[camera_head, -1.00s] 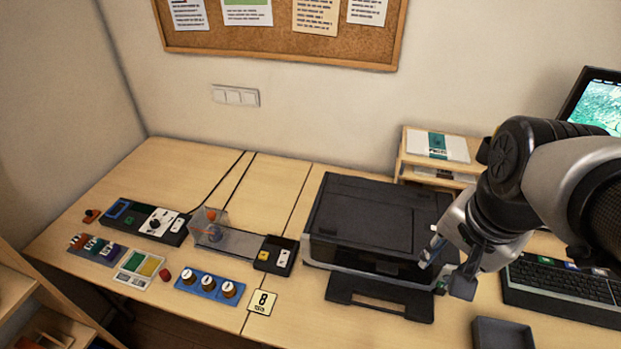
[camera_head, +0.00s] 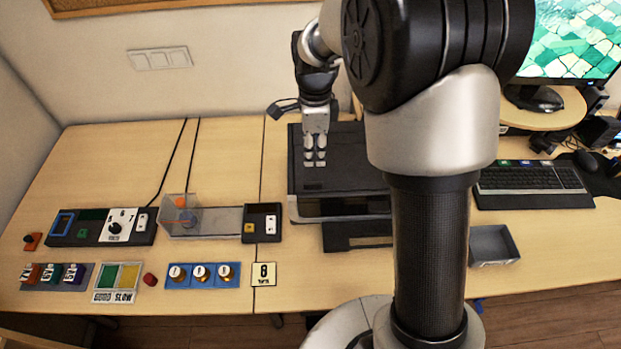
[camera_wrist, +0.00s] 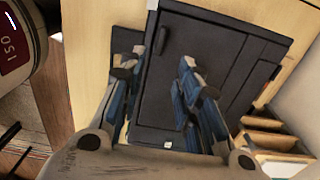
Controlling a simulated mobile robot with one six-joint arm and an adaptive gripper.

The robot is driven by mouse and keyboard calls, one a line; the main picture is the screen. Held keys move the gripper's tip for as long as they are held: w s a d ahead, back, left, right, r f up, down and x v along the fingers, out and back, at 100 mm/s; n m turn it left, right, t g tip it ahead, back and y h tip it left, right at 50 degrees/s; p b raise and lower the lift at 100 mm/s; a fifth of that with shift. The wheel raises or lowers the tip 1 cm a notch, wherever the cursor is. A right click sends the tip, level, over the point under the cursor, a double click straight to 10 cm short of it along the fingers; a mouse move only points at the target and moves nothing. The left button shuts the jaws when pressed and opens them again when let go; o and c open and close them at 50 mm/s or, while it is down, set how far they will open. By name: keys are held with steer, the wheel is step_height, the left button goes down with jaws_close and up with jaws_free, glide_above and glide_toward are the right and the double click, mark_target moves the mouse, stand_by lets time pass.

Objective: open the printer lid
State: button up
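The black printer (camera_head: 345,208) stands on the desk, partly hidden behind my arm in the head view. Its lid (camera_head: 345,165) lies flat and closed. In the wrist view the lid (camera_wrist: 215,50) fills the middle, with a small dark raised bar near its left edge. My gripper (camera_head: 315,162) points down over the left part of the lid. In the wrist view my gripper (camera_wrist: 163,60) shows its two blue-sided fingers spread apart with nothing between them. I cannot tell whether the fingertips touch the lid.
A control box (camera_head: 103,227), a clear-covered device (camera_head: 200,220) and a blue knob panel (camera_head: 203,275) lie left of the printer. A grey tray (camera_head: 492,246) and a keyboard (camera_head: 530,178) are to the right.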

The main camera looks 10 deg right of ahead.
mark_target(313, 183)
step_height(313, 183, down, 13)
steer(key=b, duration=0.3)
steer(key=shift+a+b, duration=0.1)
steer(key=shift+b, duration=0.2)
steer(key=shift+r, duration=0.1)
steer(key=shift+c, duration=0.3)
jaws_close()
